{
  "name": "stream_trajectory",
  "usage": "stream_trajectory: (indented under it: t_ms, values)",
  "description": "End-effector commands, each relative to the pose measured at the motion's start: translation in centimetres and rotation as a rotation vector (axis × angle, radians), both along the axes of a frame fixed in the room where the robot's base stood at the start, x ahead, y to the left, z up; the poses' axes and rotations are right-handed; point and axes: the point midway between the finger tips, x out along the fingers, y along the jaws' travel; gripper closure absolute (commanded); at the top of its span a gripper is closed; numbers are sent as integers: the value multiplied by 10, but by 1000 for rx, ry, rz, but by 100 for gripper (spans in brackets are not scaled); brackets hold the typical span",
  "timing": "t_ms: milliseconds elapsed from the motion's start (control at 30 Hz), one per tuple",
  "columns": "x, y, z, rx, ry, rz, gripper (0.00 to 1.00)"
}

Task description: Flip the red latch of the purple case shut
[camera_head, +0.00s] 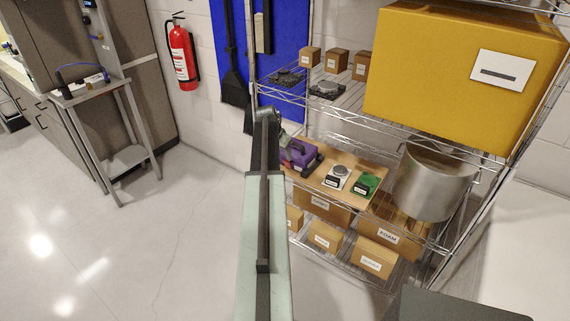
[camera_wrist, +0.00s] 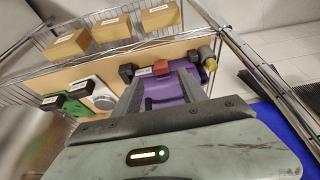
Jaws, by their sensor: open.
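The purple case (camera_head: 298,152) sits at the left end of a tan board on the middle shelf, partly hidden by my arm. In the wrist view, the purple case (camera_wrist: 172,88) shows between and beyond my gripper's fingers. The small red latch (camera_wrist: 161,67) is on the case's edge, between dark blocks. My gripper (camera_wrist: 160,78) is open, its two grey fingers reaching toward the case on either side of the latch in the picture. I cannot tell whether the fingers touch the case. The latch's exact angle is too small to tell.
A white device with a round dial (camera_head: 338,176) and a green device (camera_head: 365,183) stand right of the case on the board (camera_head: 320,182). A steel pot (camera_head: 436,185) is farther right. Wire shelving with posts surrounds the case; labelled boxes (camera_head: 375,258) lie below.

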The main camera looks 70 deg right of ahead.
Motion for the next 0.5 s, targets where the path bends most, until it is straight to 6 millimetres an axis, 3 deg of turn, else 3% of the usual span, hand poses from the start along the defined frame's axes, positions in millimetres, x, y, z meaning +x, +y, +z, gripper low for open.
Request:
stream_trajectory:
  t_ms: [500]
  values:
    - [-5, -26, -72, 1, 0, 4, 51]
